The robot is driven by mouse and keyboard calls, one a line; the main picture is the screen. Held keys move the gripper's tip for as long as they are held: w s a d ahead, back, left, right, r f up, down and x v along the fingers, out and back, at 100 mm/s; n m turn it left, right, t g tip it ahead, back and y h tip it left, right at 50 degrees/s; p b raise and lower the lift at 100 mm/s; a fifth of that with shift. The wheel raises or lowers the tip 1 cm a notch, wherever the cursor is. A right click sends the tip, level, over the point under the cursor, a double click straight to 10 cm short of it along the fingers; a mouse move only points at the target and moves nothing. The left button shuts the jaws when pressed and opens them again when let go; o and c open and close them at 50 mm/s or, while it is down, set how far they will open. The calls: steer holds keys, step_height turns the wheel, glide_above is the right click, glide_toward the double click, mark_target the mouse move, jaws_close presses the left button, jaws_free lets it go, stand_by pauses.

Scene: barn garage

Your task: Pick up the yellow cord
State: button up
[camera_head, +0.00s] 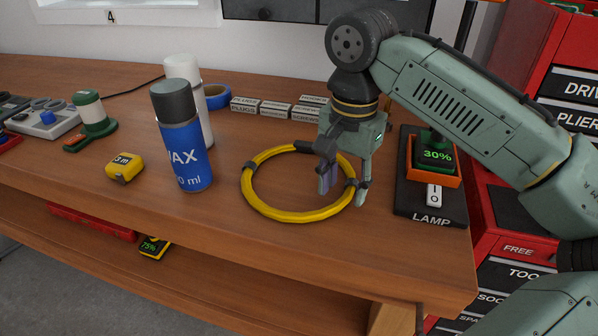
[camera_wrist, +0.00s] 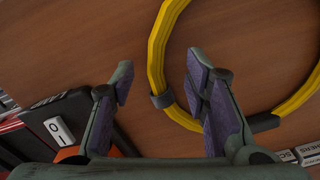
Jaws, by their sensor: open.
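The yellow cord (camera_head: 300,217) is a coiled ring with dark bands, lying flat on the wooden workbench right of the blue can. It also shows in the wrist view (camera_wrist: 156,55), at the upper right. My gripper (camera_head: 345,192) is open and points down over the right side of the ring. In the wrist view the fingers (camera_wrist: 160,82) are spread, with the ring's banded section between them. One finger is over the inside of the ring and the other is outside it. The fingers hide a little of the ring. I cannot tell how far the fingertips are above the bench.
A blue wax can (camera_head: 185,150) and a white can (camera_head: 205,125) stand left of the ring. A lamp switch panel (camera_head: 405,195) lies close on the right. Small labelled boxes (camera_head: 275,109) stand behind. A yellow tape measure (camera_head: 124,167) is farther left. The bench front is clear.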

steer(key=shift+f, duration=0.75)
steer(key=shift+c, duration=0.3)
jaws_close()
